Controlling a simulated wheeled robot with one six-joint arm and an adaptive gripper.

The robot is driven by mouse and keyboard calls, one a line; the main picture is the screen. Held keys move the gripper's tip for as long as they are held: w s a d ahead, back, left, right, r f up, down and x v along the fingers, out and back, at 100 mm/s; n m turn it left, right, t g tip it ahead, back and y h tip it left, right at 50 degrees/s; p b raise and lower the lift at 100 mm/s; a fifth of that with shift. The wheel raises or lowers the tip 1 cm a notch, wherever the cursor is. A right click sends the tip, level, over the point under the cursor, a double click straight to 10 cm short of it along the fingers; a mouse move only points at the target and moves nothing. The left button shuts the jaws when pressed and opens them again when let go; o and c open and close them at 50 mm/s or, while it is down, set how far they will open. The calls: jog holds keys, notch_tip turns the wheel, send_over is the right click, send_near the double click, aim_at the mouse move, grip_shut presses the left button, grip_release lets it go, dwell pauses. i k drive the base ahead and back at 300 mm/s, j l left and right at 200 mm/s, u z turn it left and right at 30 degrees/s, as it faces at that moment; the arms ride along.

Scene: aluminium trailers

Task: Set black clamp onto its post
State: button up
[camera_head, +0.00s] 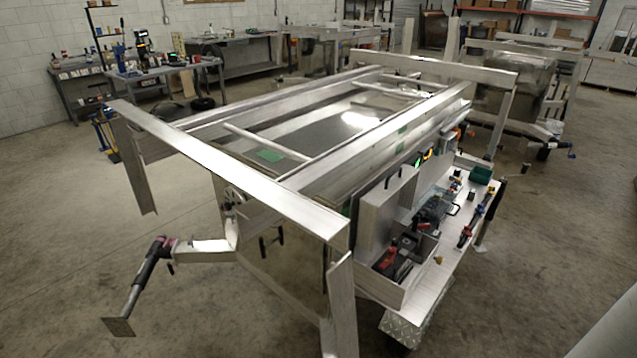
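I cannot pick out the black clamp with certainty. Several dark tools (437,210) lie on the aluminium side shelf (440,258) of the near trailer, too small to name. A long bar-shaped tool with red and blue parts (467,230) lies along the shelf's outer edge. Small green and yellow items (422,157) sit against the upright panel behind the shelf. I cannot tell which part is the clamp's post. My gripper is not in view.
The near trailer's aluminium frame (270,195) fills the middle. An open metal box (397,282) with red and black tools stands at the shelf's near end. A jack with a foot plate (118,326) juts out at lower left. The floor (540,260) at right is clear.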

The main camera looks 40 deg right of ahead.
aim_at(419, 214)
jog(key=l+u, duration=0.25)
jog(key=l, duration=1.4)
jog(key=l+u, duration=0.15)
jog(key=l, duration=0.3)
jog(key=k+l+u, duration=0.1)
jog(key=l, duration=0.3)
jog(key=l+u, duration=0.15)
jog(key=l, duration=0.3)
jog(key=k+l+u, duration=0.15)
jog(key=l, duration=0.25)
jog(key=k+l+u, duration=0.1)
jog(key=l, duration=0.3)
jog(key=k+l+u, duration=0.15)
jog(key=l, duration=0.25)
jog(key=k+l+u, duration=0.15)
jog(key=l, duration=0.4)
jog(key=k+l+u, duration=0.15)
jog(key=k+l, duration=0.25)
jog(key=l, duration=0.15)
jog(key=k+l+u, duration=0.15)
jog(key=k+l, duration=0.15)
jog(key=l, duration=0.2)
jog(key=k+l+u, duration=0.15)
jog(key=k+l, duration=0.15)
jog(key=l, duration=0.2)
